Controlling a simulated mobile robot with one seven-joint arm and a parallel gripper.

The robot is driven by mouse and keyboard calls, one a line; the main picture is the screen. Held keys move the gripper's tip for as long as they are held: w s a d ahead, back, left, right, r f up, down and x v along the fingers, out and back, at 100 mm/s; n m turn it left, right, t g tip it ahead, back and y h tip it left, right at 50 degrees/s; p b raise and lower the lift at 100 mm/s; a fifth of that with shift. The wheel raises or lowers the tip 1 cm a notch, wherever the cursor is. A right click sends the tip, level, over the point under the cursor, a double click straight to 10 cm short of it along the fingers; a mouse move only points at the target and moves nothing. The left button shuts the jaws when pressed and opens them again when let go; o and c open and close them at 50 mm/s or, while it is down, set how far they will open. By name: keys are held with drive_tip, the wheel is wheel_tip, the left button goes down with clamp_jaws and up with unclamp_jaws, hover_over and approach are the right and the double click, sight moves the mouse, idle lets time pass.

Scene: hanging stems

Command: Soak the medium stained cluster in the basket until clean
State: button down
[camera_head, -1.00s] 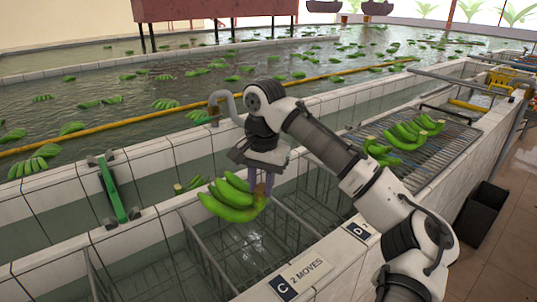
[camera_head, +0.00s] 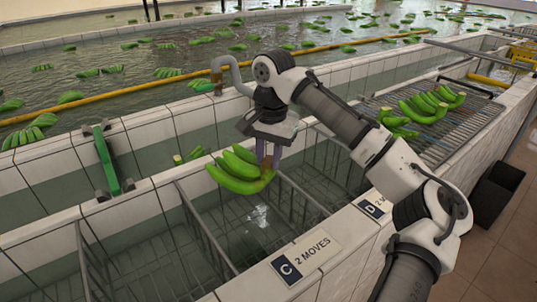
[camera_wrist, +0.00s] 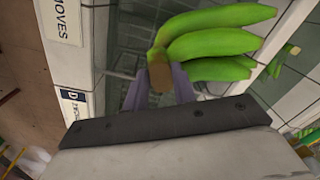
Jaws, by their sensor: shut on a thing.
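A green banana cluster (camera_head: 240,170) hangs from my gripper (camera_head: 268,160) in the head view. The fingers are shut on its brown crown, and the bananas point left. In the wrist view the cluster (camera_wrist: 215,45) extends right from the crown between my fingers (camera_wrist: 160,85). I see no clear stain on its green skin. It is above the water at the wire basket (camera_head: 208,240) behind the sign "C 2 MOVES" (camera_head: 305,258). I cannot tell whether its underside touches the water.
A second wire basket (camera_head: 325,170) is at right, behind sign D (camera_head: 374,203). Several clusters (camera_head: 432,104) lie on the metal rack (camera_head: 465,135). Another cluster (camera_head: 190,155) shows behind the held one.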

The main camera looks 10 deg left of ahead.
wheel_tip(320, 180, down, 21)
drive_tip(key=b, duration=1.9)
drive_tip(key=shift+f, duration=0.45)
idle(4.8)
